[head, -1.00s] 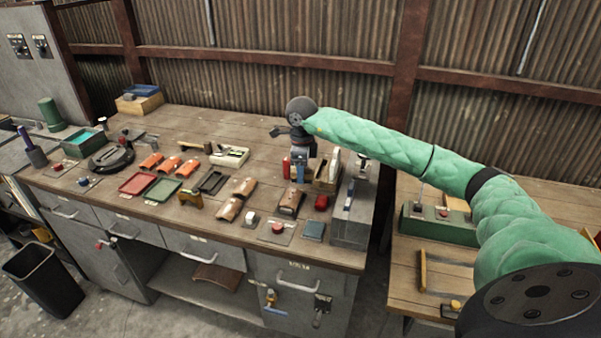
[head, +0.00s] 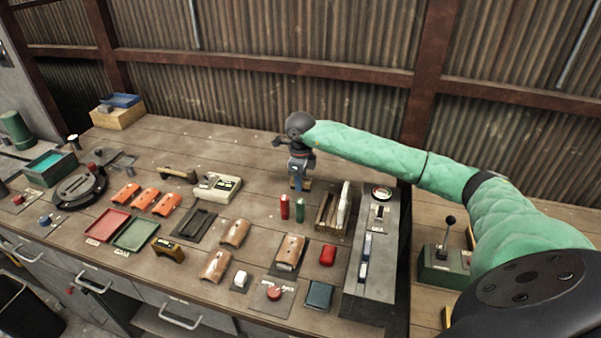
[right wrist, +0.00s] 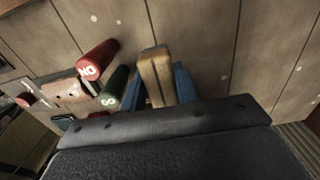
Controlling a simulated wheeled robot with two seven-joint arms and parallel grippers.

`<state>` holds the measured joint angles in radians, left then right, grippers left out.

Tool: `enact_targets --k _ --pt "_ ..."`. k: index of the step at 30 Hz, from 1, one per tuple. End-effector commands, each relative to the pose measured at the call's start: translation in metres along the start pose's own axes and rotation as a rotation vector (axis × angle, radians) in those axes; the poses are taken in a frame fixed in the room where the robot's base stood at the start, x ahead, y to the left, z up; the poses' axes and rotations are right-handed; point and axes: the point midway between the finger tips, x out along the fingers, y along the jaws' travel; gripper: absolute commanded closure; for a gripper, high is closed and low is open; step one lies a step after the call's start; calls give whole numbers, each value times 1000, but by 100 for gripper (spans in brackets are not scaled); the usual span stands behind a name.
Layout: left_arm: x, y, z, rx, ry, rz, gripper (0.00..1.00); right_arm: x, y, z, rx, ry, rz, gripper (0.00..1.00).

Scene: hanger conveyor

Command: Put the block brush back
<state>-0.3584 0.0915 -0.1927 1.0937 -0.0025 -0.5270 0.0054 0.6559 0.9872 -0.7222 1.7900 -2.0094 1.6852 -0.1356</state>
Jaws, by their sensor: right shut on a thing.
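My right gripper (head: 298,182) is shut on a tan wooden block, which I take for the block brush (right wrist: 155,75). In the right wrist view the block stands between the two blue fingers, and its lower part is hidden behind the gripper body. In the head view the gripper hangs over the bench behind the red and green cylinders. A wooden holder (head: 323,222) with upright slats and a white piece stands to the right of the gripper. I cannot tell whether the block touches the bench. My left gripper is not in view.
A red cylinder (head: 284,207) and a green cylinder (head: 300,210) stand close to the gripper. A grey control box (head: 372,250) stands right of the holder. Orange and brown curved pieces, a red tray (head: 107,225) and a green tray (head: 136,233) lie left. Bench behind the gripper is clear.

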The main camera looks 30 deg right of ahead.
Motion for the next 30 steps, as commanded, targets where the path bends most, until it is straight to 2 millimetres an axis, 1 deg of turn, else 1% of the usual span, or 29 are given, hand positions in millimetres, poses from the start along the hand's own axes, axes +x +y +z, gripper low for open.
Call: enact_targets --k 8,21,30 --pt "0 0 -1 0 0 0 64 14 1 0 0 1 1 98" --pt "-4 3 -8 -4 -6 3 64 48 0 0 0 1 1 98" --pt "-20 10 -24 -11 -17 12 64 59 0 -1 0 1 0 98"
